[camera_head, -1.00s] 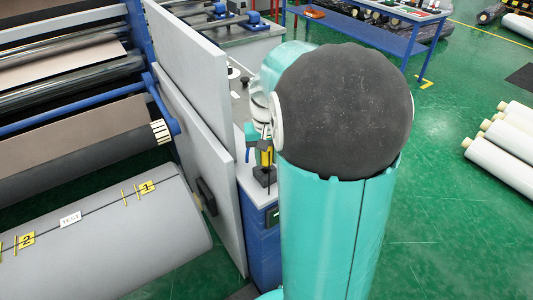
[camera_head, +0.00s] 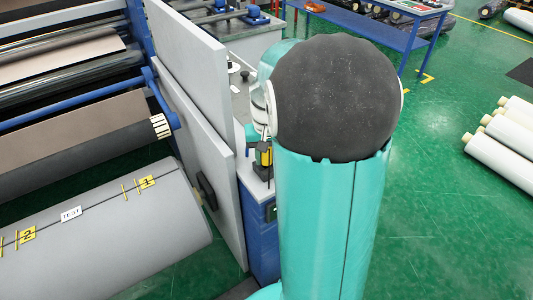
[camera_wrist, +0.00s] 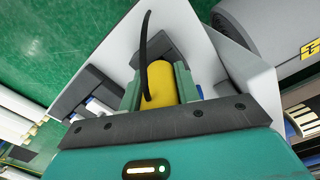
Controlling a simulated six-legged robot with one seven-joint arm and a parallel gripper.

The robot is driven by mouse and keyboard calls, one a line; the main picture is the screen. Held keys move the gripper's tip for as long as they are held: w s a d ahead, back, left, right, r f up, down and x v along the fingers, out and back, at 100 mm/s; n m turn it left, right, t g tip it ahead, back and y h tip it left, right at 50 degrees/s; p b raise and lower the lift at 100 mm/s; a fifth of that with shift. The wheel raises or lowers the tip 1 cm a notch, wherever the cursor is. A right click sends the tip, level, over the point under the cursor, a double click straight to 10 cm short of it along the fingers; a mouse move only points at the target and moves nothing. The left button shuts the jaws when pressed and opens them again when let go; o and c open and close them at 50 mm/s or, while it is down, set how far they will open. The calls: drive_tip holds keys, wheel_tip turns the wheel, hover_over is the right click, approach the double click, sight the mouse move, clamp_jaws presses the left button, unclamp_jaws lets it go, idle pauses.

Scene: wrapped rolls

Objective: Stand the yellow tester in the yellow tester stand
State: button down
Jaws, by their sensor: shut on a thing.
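The yellow tester (camera_wrist: 160,82) is between the two green fingers of my gripper (camera_wrist: 158,68) in the wrist view. The gripper is shut on it, and a thin black cable or antenna rises from it. In the head view, the yellow tester (camera_head: 265,155) shows just left of my arm, at the near end of the bench. A small black block, seemingly the tester stand (camera_head: 262,173), sits directly below it on the bench top. I cannot tell whether the tester touches or sits in it. My arm hides most of the gripper in the head view.
A tall grey panel (camera_head: 195,100) stands close left of the tester. A large grey roll (camera_head: 110,235) with yellow tags lies at lower left. A blue table (camera_head: 375,30) is at the back, white rolls (camera_head: 500,135) at right. The green floor between is clear.

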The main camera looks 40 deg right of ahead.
drive_tip(key=shift+f, duration=0.4)
drive_tip(key=c, duration=0.9)
unclamp_jaws()
drive_tip(key=shift+c, duration=0.2)
wheel_tip(320, 180, up, 14)
drive_tip(key=shift+f, duration=0.1)
drive_tip(key=shift+a, duration=0.1)
